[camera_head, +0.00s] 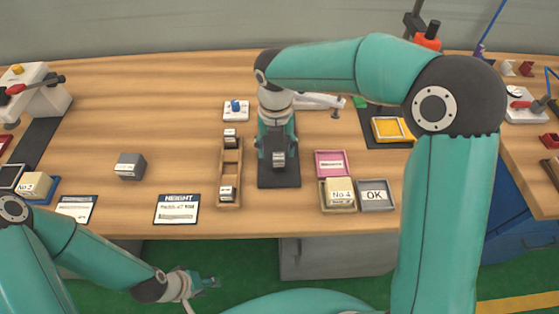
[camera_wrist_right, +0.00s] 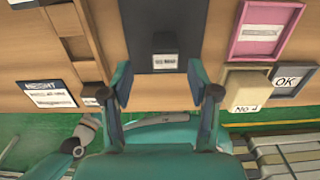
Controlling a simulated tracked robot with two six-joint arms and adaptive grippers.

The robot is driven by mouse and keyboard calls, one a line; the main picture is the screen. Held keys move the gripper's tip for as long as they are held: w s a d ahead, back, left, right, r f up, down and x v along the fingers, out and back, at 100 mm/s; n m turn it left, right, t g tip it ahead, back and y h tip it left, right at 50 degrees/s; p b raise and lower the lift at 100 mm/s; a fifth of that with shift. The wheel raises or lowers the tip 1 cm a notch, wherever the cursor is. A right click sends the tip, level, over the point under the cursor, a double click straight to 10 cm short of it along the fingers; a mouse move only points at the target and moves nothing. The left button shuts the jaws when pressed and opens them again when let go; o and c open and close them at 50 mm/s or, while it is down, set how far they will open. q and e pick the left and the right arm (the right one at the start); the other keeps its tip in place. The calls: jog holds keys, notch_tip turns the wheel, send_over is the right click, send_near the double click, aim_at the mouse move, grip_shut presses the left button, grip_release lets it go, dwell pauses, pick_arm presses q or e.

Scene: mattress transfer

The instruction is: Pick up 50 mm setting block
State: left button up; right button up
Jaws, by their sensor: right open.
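A small dark block (camera_wrist_right: 165,48) with a white label stands on the dark mat (camera_wrist_right: 140,22); I take it for the setting block, but its label is too small to read surely. In the head view the block (camera_head: 279,160) shows at my right gripper (camera_head: 278,150), above the mat (camera_head: 279,183). My right gripper (camera_wrist_right: 160,76) is open and points down, with the block ahead, between the lines of its two fingers and not gripped. My left gripper (camera_head: 206,283) hangs low in front of the table, away from the block; its jaw opening is unclear.
A wooden rack (camera_head: 230,170) with labelled blocks stands left of the mat. A grey cube (camera_head: 130,166) and a HEIGHT card (camera_head: 177,209) lie further left. Right of the mat are a pink tray (camera_head: 331,163), a No 4 block (camera_head: 340,191) and a grey OK tray (camera_head: 376,195).

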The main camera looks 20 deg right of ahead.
aim_at(279, 157)
jog(key=f, duration=0.5)
jog(key=shift+d, duration=0.3)
grip_shut()
